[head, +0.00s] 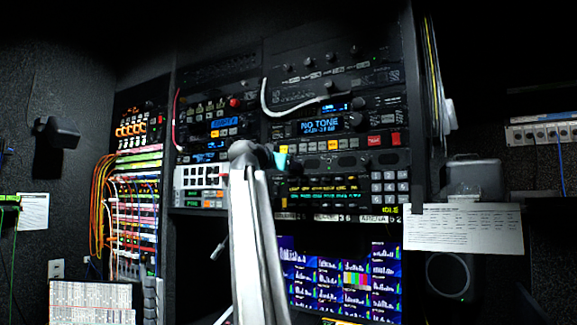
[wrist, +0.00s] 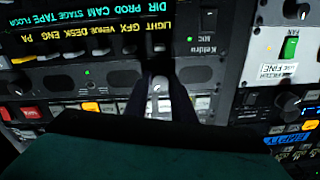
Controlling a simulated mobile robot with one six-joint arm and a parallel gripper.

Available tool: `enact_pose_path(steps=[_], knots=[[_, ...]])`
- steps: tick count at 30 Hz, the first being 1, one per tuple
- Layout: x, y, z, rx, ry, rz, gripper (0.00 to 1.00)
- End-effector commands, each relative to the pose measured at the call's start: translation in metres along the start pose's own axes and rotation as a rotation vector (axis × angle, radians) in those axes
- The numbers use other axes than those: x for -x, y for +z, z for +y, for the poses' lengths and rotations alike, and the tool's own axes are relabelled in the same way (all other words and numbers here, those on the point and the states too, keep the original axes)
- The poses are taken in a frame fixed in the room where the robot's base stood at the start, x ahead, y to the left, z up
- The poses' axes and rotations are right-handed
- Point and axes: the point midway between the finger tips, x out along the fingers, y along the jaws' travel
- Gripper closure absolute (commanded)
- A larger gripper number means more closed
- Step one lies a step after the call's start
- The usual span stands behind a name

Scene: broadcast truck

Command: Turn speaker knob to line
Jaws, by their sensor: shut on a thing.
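In the wrist view, which shows the panel upside down, the dark fingers of my gripper (wrist: 160,98) reach to the rack panel and are closed around a small grey knob (wrist: 158,88). A pale mark shows on the knob's face. The fingers cover the knob's sides, and I cannot make out a line label beside it. In the head view my gripper (head: 272,156) is at the rack's middle, left of the green-lettered intercom panel (head: 325,188). The knob is hidden there behind my arm.
In the head view, orange cables (head: 103,205) hang at left, a white cable (head: 283,112) loops above, and monitors (head: 340,275) sit below.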

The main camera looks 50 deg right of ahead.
Motion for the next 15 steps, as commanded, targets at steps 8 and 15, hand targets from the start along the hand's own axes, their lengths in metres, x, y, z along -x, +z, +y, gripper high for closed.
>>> enact_pose_path(steps=[8, 15], knots=[[-0.0005, 0.0015, 0.0015, 0.002, 0.004, -0.003, 0.58], [0.0003, 0.0012, 0.0008, 0.002, 0.002, -0.002, 0.58]])
